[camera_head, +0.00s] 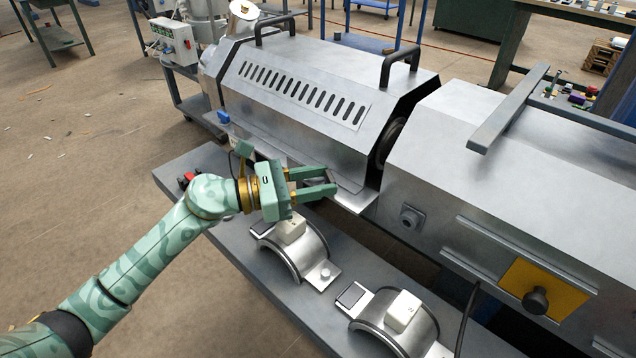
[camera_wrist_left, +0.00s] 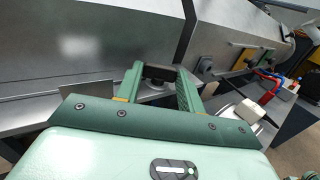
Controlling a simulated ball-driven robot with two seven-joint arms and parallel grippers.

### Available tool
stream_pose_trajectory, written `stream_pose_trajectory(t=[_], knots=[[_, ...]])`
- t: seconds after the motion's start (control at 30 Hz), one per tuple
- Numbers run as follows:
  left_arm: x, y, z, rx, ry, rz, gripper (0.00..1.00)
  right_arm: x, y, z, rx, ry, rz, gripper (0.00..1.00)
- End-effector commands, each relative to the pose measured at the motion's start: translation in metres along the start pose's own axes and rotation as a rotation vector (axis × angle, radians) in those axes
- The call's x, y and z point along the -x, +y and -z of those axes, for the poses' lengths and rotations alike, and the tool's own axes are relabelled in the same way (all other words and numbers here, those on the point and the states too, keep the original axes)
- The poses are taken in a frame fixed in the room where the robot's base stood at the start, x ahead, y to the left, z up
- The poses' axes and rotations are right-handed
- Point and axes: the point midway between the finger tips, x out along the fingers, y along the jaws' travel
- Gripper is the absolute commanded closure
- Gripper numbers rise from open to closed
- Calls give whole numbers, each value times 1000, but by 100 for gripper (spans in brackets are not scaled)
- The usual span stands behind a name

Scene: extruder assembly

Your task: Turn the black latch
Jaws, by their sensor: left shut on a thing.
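The black latch (camera_wrist_left: 159,72) is a small dark block at the lower edge of the metal machine housing (camera_head: 290,90). My left gripper (camera_head: 332,180) reaches in from the left, above the grey bench and against the housing's lower edge. Its two green fingers are shut on the latch, one on each side, as the left wrist view (camera_wrist_left: 160,76) also shows. In the head view the fingers hide most of the latch. A round metal part shows between the fingers, just below the latch, in the wrist view. My right gripper is not in view.
Two half-ring metal clamps with white boxes, a nearer one (camera_head: 412,330) and a farther one (camera_head: 312,256), lie on the grey bench (camera_head: 345,232) below my gripper. A second housing (camera_head: 500,180) with a yellow plate and black knob (camera_head: 536,300) stands right.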

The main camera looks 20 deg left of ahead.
Motion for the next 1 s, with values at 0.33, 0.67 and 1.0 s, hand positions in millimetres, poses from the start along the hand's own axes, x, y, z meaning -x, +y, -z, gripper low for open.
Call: stream_pose_trajectory(t=[0.33, 0.67, 1.0], knots=[[0, 0, 1, 0, 2, 1, 85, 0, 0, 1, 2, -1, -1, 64], [0, 1, 0, -2, 0, -2, 40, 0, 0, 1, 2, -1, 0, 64], [0, 2, -1, -4, -1, -4, 40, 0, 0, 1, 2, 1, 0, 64]])
